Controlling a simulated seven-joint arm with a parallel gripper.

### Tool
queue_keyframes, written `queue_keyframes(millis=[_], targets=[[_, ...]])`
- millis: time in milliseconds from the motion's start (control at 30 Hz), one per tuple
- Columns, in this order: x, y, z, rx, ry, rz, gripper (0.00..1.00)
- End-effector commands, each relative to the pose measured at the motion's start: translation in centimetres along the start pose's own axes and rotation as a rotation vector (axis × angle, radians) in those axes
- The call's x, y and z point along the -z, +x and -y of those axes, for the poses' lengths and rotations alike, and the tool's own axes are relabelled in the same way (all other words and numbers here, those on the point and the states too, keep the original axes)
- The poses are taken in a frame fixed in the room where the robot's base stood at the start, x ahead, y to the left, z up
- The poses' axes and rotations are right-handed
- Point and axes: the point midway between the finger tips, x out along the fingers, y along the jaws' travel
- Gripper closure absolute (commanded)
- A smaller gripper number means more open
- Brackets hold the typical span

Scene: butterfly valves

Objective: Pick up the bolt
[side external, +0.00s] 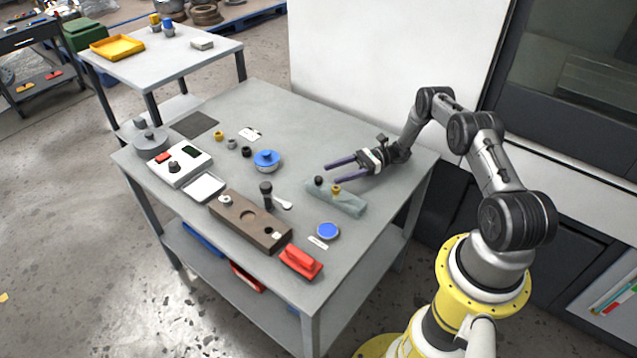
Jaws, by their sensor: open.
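My gripper (333,172) is open, its two dark purple fingers pointing left and spread apart, with nothing seen between them. It is near the back right of the grey table (262,105), close to a grey-green block (350,203). A small black knob-like piece (318,180) and a small yellow piece (336,189) sit on that block, just below the fingers in the picture. Three other small pieces stand farther left: a yellow one (218,135), a grey one (231,144) and a black one (246,151). They are too small to tell which is the bolt.
A blue-topped round part (266,158), a brown block with holes (222,213), a black upright piece (265,190), a blue disc (327,231), a red block (301,261) and a scale-like box (188,172) stand on the table. The back middle is fairly clear.

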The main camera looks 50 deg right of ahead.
Motion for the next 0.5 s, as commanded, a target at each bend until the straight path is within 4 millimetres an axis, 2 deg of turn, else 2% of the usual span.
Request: queue_keyframes(millis=[33,133,367,500], targets=[[-0.1,1.1,-0.1,-0.003,0.001,0.001,0.36],[0.0,2.6,0.0,-0.003,0.0,0.0,0.36],[0.0,4.1,0.0,-0.001,-0.001,0.0,0.36],[0.0,5.8,-0.1,-0.004,-0.001,-0.001,0.36]])
